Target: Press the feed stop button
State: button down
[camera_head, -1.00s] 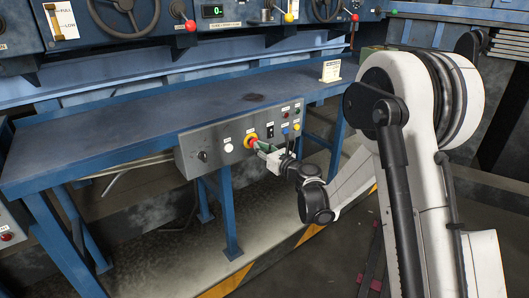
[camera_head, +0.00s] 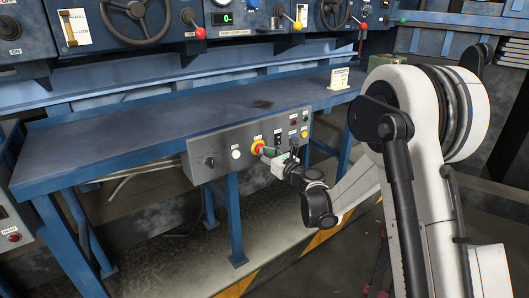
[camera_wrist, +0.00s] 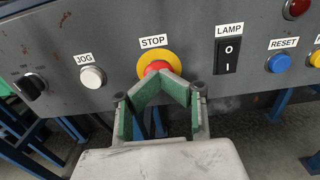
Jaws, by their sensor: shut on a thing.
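The stop button is a red knob in a yellow ring, under a STOP label, on a grey control panel. It shows in the head view (camera_head: 257,146) and at upper middle in the wrist view (camera_wrist: 157,67). My gripper (camera_wrist: 160,80) has green-padded fingers that lean together into a point at the lower front of the red knob. They are shut at the knob and hide its lower part. In the head view my gripper (camera_head: 265,153) is at the button from the lower right. Whether the button is pushed in cannot be told.
The grey panel (camera_head: 222,145) hangs at the front of a blue bench (camera_head: 150,128). A white JOG button (camera_wrist: 92,77) is left of the stop button. A black LAMP rocker (camera_wrist: 227,55) and a blue RESET button (camera_wrist: 279,62) are close on the right.

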jog(key=p+v, duration=0.1)
jog(key=v, duration=1.2)
jog(key=shift+s+d, duration=0.25)
jog(key=shift+s, duration=0.05)
jog(key=shift+r, duration=0.15)
jog(key=s+d+r+n+g+h+p, duration=0.2)
jog(key=s+r+n+g+h+p, duration=0.25)
jog(key=s+r+n, duration=0.85)
jog(key=s+d+r+n+h+p, duration=0.1)
jog(key=s+d+n, duration=0.3)
jog(key=s, duration=0.4)
jog(key=s+d+n+g+h+p, duration=0.1)
jog(key=s+d+n+h+p, duration=0.1)
jog(key=s+d+n, duration=0.3)
jog(key=s+d+r+n+g+h+p, duration=0.1)
jog(key=s+d+n+h, duration=0.3)
jog(key=s, duration=0.6)
jog(key=shift+s+d+r+n+p, duration=0.35)
jog(key=shift+n+p, duration=0.25)
jog(key=shift+n, duration=0.5)
